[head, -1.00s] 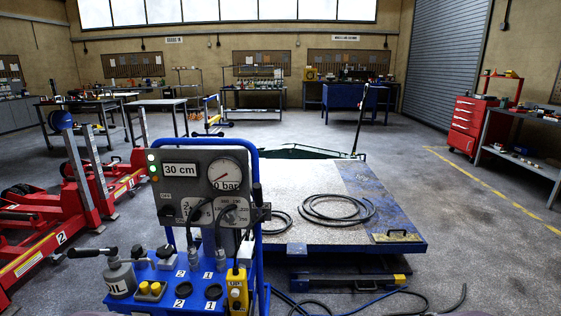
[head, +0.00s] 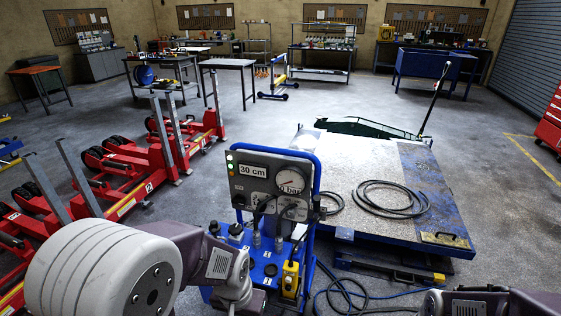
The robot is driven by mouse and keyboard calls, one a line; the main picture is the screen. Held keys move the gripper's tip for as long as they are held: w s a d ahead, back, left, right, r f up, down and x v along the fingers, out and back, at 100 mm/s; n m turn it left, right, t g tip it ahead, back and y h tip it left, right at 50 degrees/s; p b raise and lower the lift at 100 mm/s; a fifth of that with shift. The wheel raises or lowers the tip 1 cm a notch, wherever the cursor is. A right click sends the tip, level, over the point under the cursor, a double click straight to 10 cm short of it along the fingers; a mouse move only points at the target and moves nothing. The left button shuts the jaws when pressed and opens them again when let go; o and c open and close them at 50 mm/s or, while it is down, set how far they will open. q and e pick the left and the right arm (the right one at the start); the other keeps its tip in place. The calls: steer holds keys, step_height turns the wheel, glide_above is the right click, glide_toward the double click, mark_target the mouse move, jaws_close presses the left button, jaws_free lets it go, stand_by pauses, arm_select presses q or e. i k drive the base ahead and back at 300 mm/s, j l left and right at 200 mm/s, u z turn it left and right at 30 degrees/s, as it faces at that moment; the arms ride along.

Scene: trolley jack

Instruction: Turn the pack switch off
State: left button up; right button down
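The blue wheeled power pack (head: 318,190) stands in the middle foreground of the head view. Its grey control panel (head: 243,184) carries a "30 cm" display (head: 252,171), a round pressure gauge (head: 290,182) reading about 0 bar, and small lamps (head: 231,164) at its upper left edge, some lit green. The panel's lower left corner, with a small dark knob (head: 239,200), is too small to read; I cannot tell the switch position. My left arm comes in at the lower left, in front of the pack. My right arm shows at the lower right. Neither gripper's fingers are in view.
A blue-edged lift platform (head: 380,165) with a coiled black hose (head: 391,212) stands right of the pack. Red wheeled lifting columns (head: 125,170) stand at the left. A yellow pendant (head: 290,278) hangs on the pack's front. Cables (head: 345,292) lie on the floor.

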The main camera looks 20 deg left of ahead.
mark_target(240, 199)
steer(key=i+j+u, duration=0.1)
steer(key=j+u, duration=0.25)
steer(key=i+j+u, duration=0.15)
steer(key=j+u, duration=0.2)
steer(key=i+j+u, duration=0.2)
steer(key=u, duration=0.15)
steer(key=j, duration=0.05)
